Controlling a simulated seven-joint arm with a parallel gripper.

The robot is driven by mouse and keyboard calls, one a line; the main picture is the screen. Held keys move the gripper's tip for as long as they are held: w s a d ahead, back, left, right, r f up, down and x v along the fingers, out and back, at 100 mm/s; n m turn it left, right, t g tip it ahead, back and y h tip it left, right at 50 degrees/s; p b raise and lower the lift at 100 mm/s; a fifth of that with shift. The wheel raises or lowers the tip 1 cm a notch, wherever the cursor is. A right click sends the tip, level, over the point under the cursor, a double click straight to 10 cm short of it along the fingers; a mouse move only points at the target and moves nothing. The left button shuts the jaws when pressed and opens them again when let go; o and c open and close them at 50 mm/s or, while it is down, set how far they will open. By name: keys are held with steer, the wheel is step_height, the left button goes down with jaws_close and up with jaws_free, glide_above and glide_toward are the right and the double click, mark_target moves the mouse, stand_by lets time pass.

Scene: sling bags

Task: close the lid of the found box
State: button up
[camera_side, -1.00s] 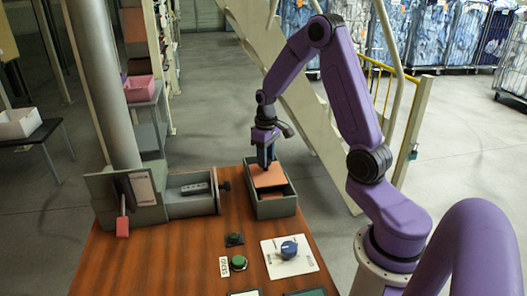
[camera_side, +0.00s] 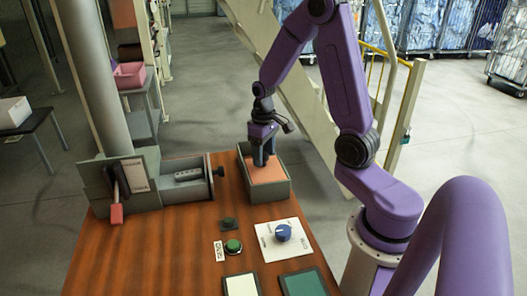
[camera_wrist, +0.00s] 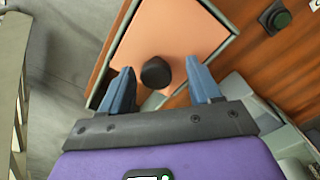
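The grey-green box (camera_side: 282,188) stands at the back right of the wooden table. A flat salmon-orange panel (camera_side: 267,174), which looks like its lid, lies within the box's rim. In the wrist view this panel (camera_wrist: 190,30) is a square plate with a round black knob (camera_wrist: 156,72). My gripper (camera_side: 262,161) points down over the panel. In the wrist view its two blue fingers (camera_wrist: 160,78) are apart, one on each side of the knob, with gaps showing. I cannot tell whether the fingertips touch the panel.
In front are a green button (camera_side: 233,246), a white plate with a blue knob (camera_side: 283,233), and two flat panels. A thick post rises behind the drawer unit.

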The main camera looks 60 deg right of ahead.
mark_target(264, 156)
steer(key=shift+d+r, duration=0.1)
steer(key=shift+r, duration=0.45)
step_height(264, 156, up, 16)
steer(key=shift+r, duration=0.2)
stand_by(0.4)
steer(key=s+a+f+n, duration=0.2)
steer(key=s+a+n, duration=0.15)
steer(key=a, duration=0.35)
steer(key=s+a+f+n, duration=0.2)
steer(key=s+a+n, duration=0.15)
steer(key=a, duration=0.35)
steer(key=s+a+f+n, duration=0.2)
steer(key=s, duration=0.5)
steer(key=s+a+f+n, duration=0.2)
steer(key=s+n, duration=0.1)
steer(key=s, duration=0.5)
steer(key=shift+n, duration=0.3)
steer(key=shift+w, duration=0.1)
